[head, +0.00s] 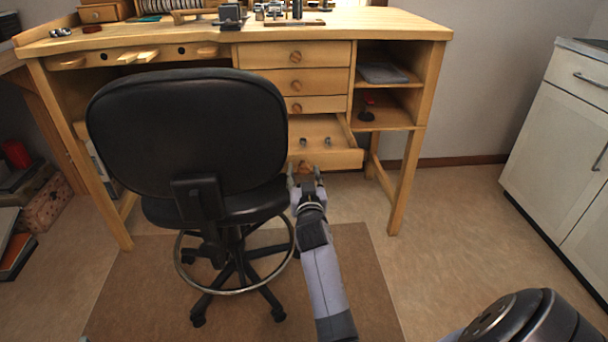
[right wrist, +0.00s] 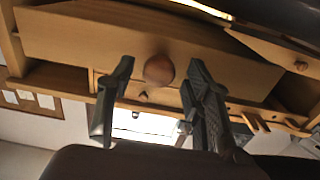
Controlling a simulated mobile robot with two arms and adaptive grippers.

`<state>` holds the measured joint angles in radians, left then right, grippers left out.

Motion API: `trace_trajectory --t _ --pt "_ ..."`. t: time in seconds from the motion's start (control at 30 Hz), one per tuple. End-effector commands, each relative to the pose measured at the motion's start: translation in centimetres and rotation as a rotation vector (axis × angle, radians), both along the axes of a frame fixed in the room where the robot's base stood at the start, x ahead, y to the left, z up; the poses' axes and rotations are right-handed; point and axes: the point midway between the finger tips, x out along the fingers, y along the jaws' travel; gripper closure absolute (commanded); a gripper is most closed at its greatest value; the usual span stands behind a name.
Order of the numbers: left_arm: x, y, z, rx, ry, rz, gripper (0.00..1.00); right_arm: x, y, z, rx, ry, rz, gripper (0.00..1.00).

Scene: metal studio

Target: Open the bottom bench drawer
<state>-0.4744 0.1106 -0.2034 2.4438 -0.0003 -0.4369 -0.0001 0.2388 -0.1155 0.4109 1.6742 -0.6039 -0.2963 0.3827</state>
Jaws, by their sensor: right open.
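The bottom bench drawer (head: 343,160) is partly open in the head view; its inside shows, with two small items in it. Its round wooden knob (head: 304,166) is at the front, partly hidden by my right gripper (head: 306,180). In the right wrist view the knob (right wrist: 158,69) on the drawer front (right wrist: 100,42) lies between the two spread fingers of my right gripper (right wrist: 160,68). The gripper is open, one finger on each side of the knob, with a gap to both. My left gripper is not in view.
A black swivel chair (head: 190,130) stands just left of my right arm, close to the drawer. Three shut drawers (head: 270,55) are above. Open shelves (head: 390,118) are at the right. The floor (head: 450,220) between bench and white cabinet (head: 565,150) is clear.

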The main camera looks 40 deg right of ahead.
Motion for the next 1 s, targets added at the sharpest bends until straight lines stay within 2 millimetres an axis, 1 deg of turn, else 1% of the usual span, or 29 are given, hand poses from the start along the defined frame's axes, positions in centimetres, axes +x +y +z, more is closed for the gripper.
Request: trace_trajectory --t 0.27,0.37,0.47,0.7,0.8,0.9,1.0 --pt "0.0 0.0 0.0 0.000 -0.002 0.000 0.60 0.0 0.0 0.1 -0.001 -0.001 -0.001 0.52" --pt "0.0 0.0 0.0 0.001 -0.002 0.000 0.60 0.0 -0.1 0.8 -0.002 -0.002 -0.002 0.52" --pt "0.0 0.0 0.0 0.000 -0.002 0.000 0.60 0.0 -0.1 2.3 -0.005 -0.004 -0.001 0.52" --pt "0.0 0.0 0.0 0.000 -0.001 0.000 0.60 0.0 -0.1 7.0 -0.003 -0.005 -0.001 0.52" --pt "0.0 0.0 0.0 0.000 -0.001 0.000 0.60 0.0 0.0 8.5 -0.003 -0.004 0.000 0.52" --pt "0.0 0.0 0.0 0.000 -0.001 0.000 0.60 0.0 0.0 9.5 -0.001 -0.003 0.000 0.52" --pt "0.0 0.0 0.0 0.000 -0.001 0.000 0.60 0.0 0.0 9.9 -0.001 -0.001 0.000 0.52"
